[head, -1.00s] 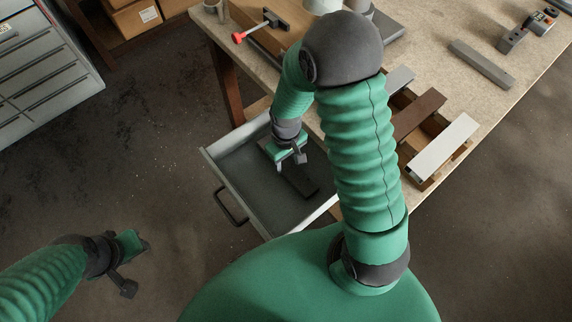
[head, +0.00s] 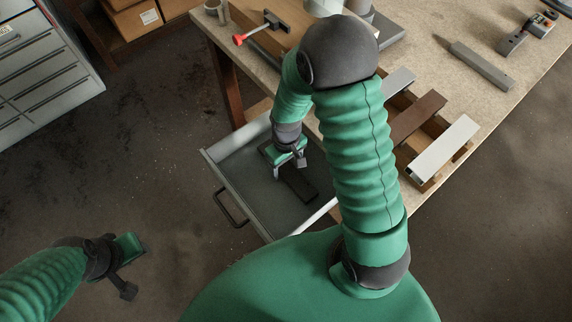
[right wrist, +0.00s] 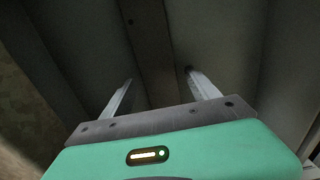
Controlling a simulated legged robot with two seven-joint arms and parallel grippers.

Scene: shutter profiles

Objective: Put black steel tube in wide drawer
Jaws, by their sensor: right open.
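The black steel tube (head: 300,185) lies inside the pulled-out wide drawer (head: 262,212), seemingly on its floor. My right gripper (head: 289,169) is over the drawer at the tube's far end, its fingers apart. In the right wrist view the dark tube (right wrist: 148,45) runs between the two spread fingers (right wrist: 157,92), with a gap on each side. My left gripper (head: 134,268) is over the floor at lower left, away from the drawer; its finger opening is not clear.
The workbench (head: 440,65) carries a brown profile (head: 418,116), a white profile (head: 444,148) and a grey bar (head: 481,66). A red-tipped clamp (head: 260,27) lies near its left edge. A grey drawer cabinet (head: 45,80) stands at far left.

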